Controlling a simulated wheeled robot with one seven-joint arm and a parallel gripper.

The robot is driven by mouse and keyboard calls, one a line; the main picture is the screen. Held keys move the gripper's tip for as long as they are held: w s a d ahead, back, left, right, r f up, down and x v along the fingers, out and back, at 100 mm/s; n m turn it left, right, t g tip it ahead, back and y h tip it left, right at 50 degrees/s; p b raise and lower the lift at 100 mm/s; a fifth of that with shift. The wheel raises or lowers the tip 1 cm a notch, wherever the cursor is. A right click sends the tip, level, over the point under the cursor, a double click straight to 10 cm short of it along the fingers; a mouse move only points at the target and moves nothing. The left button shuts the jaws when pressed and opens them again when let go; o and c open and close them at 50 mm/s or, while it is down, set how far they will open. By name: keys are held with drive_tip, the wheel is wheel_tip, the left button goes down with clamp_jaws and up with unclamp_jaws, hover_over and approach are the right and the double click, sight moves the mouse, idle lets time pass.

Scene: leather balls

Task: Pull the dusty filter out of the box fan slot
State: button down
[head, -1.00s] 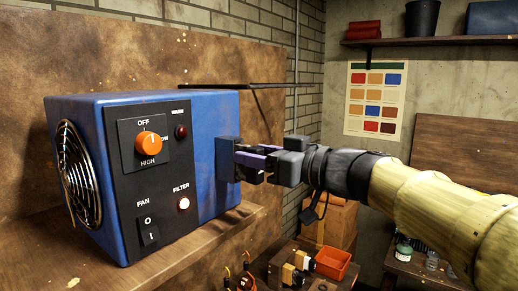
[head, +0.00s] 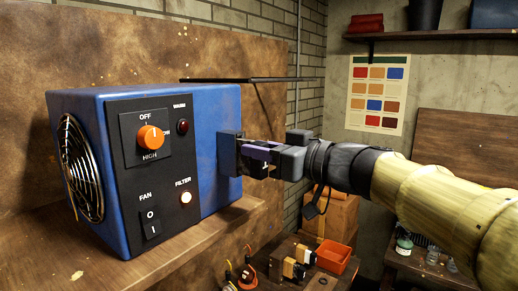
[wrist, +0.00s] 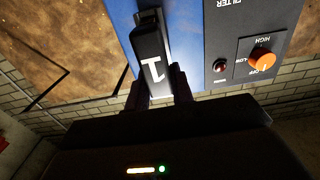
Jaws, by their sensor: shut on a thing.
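The blue box fan (head: 222,110) stands on a wooden shelf, with its round grille at the left and a black control panel in front. The dark handle end of the filter (head: 228,152) sits at the fan's right side. In the wrist view the filter's black handle (wrist: 152,60) carries a white "1" and lies close against the blue case. My gripper (head: 243,158) is shut on this handle from the right. It also shows in the wrist view (wrist: 161,88). The filter's body is hidden, and I cannot tell how far it sits inside.
The orange knob (head: 151,137) and lit FILTER lamp (head: 186,198) are on the panel. A wooden backboard (head: 130,40) stands behind the fan. A thin dark bar (head: 250,80) juts out above my gripper. An orange bin (head: 334,257) is lower right. Open air lies around my forearm.

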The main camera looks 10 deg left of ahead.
drive_tip(key=shift+s+d, duration=0.2)
drive_tip(key=shift+d, duration=0.3)
drive_tip(key=shift+d, duration=0.1)
drive_tip(key=shift+s+d, duration=0.25)
drive_tip(key=shift+d, duration=0.2)
drive_tip(key=shift+d, duration=0.2)
drive_tip(key=shift+s+d, duration=0.2)
drive_tip(key=shift+d, duration=0.15)
drive_tip(key=shift+s+d+p, duration=0.3)
drive_tip(key=shift+d+p, duration=0.05)
drive_tip(key=shift+d, duration=0.3)
drive_tip(key=shift+s+d, duration=0.25)
drive_tip(key=shift+d, duration=0.4)
drive_tip(key=shift+s+d, duration=0.2)
drive_tip(key=shift+d, duration=0.25)
